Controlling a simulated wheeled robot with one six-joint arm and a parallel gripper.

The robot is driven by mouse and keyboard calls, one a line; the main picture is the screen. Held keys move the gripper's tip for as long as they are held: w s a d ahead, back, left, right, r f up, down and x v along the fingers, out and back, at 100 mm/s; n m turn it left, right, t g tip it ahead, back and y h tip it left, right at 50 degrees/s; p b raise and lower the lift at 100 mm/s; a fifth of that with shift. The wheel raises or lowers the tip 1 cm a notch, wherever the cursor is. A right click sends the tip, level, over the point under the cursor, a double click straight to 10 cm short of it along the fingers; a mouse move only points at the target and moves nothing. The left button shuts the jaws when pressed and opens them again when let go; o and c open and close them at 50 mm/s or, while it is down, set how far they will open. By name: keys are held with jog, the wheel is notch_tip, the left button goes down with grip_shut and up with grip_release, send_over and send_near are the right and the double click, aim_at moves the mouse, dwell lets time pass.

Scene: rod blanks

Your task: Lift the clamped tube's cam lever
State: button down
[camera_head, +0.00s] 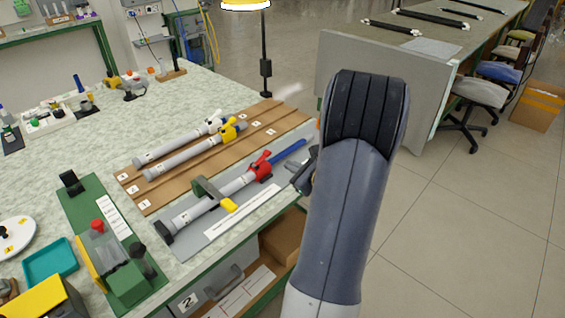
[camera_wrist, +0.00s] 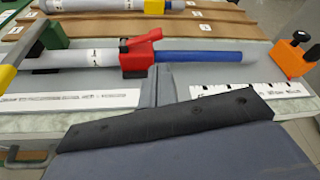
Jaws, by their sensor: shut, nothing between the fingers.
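The clamped tube (camera_head: 207,205) is white and lies on a grey plate (camera_head: 190,246); it also shows in the wrist view (camera_wrist: 88,58). A green clamp (camera_head: 202,187) with a yellow grip (camera_head: 229,206) spans it. A red collar (camera_wrist: 133,58) sits at its right end, where a blue rod (camera_wrist: 205,56) comes out. The red cam lever (camera_wrist: 143,40) lies over the collar, its free end pointing right. My gripper (camera_wrist: 157,72) is shut and empty, its fingertips close to the collar's near right side; contact cannot be told. In the head view my arm partly hides it.
Two more tubes, with a white collar (camera_head: 215,122) and a yellow collar (camera_head: 231,131), lie on a brown grooved board (camera_head: 152,204) behind. An orange stop (camera_wrist: 288,60) with a black knob stands right of the rod. A white scale strip (camera_wrist: 68,101) lies in front.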

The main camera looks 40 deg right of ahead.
aim_at(262, 158)
jog(key=x, duration=0.9)
jog(key=shift+w, duration=0.1)
jog(key=shift+b, duration=0.4)
